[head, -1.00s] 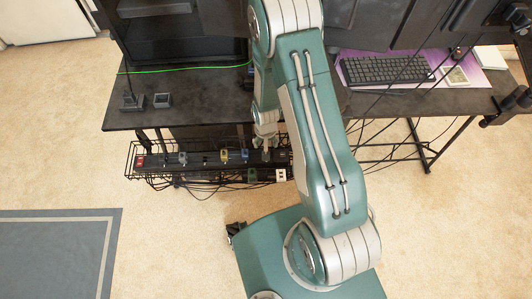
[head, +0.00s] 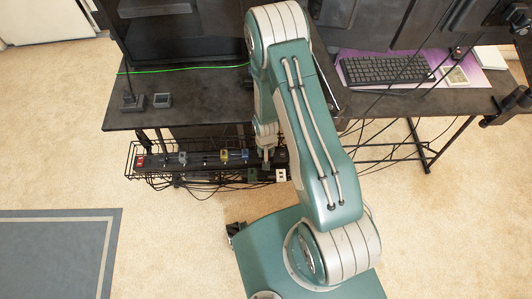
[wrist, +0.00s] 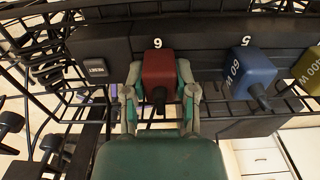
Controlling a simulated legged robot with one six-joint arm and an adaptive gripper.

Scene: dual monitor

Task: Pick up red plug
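The red plug (wrist: 159,75) sits in the black power strip (wrist: 205,40) in the wrist view, below the number 6. My gripper (wrist: 160,88) is open, with one finger on each side of the red plug. Narrow gaps seem to show between the fingers and the plug, so I see no clear grip. In the head view my gripper (head: 265,159) points down at the right part of the strip (head: 205,160). The red plug cannot be made out there behind the gripper.
A blue plug (wrist: 250,72) and a yellowish plug (wrist: 310,72) stand to the right of the red plug. A black wire tray (head: 135,172) surrounds the strip under the desk edge (head: 190,118). Loose cables hang nearby. Carpet (head: 160,235) in front is clear.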

